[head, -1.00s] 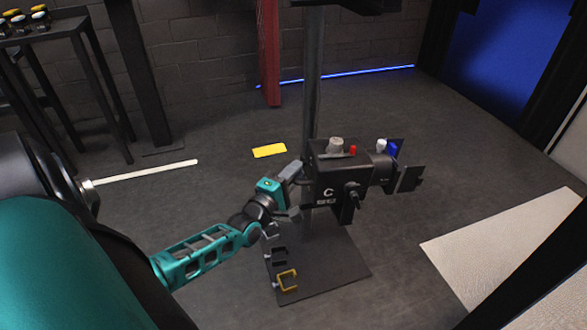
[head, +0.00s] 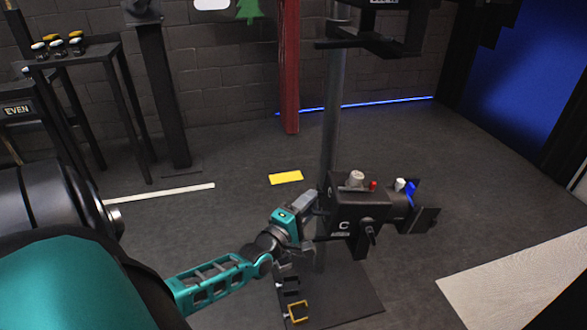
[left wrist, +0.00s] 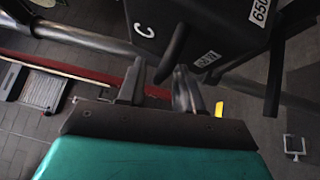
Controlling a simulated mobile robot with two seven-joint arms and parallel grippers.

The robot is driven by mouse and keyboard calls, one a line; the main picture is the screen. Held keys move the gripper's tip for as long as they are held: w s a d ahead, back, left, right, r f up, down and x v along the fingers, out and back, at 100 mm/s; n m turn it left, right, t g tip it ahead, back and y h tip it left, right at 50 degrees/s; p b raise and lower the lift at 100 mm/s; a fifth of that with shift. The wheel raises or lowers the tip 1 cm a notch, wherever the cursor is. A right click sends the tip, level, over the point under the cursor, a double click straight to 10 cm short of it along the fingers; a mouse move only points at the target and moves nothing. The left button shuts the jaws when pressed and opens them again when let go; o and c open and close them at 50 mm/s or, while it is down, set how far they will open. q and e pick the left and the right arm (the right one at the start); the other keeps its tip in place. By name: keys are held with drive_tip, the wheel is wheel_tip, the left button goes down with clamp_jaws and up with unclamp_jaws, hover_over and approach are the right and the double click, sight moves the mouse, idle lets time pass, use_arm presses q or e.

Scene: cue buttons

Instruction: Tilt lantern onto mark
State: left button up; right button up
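The lantern (head: 355,213), a black box marked "C" with small grey, red, white and blue parts on top, hangs on a grey upright pole. Its flaps (head: 425,215) face right. In the left wrist view the lantern (left wrist: 205,25) fills the top, and a black handle (left wrist: 173,55) reaches down from it. My left gripper (head: 312,205) is at the lantern's left end. In the wrist view the gripper (left wrist: 158,88) has its fingers apart, with the handle's end near the gap. I cannot tell whether they touch. A yellow mark (head: 286,178) lies on the floor behind. My right gripper is out of view.
The pole (head: 331,110) stands on a dark base plate (head: 350,295) with small clamps. Another black fixture (head: 385,42) is higher up. A black stand (head: 110,75) with several knobs is at left. A pale panel (head: 520,285) lies at right. Floor between is clear.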

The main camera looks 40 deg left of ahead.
use_arm(q)
drive_tip(key=s+d+p, duration=0.1)
drive_tip(key=s+p, duration=0.1)
drive_tip(key=s, duration=0.9)
drive_tip(key=shift+s+d+f, duration=0.3)
drive_tip(key=shift+s+f, duration=0.05)
drive_tip(key=shift+f, duration=0.1)
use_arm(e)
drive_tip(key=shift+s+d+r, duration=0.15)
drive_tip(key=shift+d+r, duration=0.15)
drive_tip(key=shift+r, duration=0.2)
use_arm(q)
drive_tip(key=s+d+m+g+h, duration=0.2)
drive_tip(key=d+m+g+h, duration=0.15)
drive_tip(key=d+m, duration=0.8)
drive_tip(key=s+d+m+g+h, duration=0.2)
drive_tip(key=d+m+g, duration=0.2)
drive_tip(key=d+m, duration=0.75)
wheel_tip(320, 180, up, 10)
drive_tip(key=s+a+p, duration=0.1)
drive_tip(key=a+p, duration=0.1)
drive_tip(key=p, duration=1.3)
drive_tip(key=shift+a+y, duration=0.15)
drive_tip(key=shift+y, duration=0.3)
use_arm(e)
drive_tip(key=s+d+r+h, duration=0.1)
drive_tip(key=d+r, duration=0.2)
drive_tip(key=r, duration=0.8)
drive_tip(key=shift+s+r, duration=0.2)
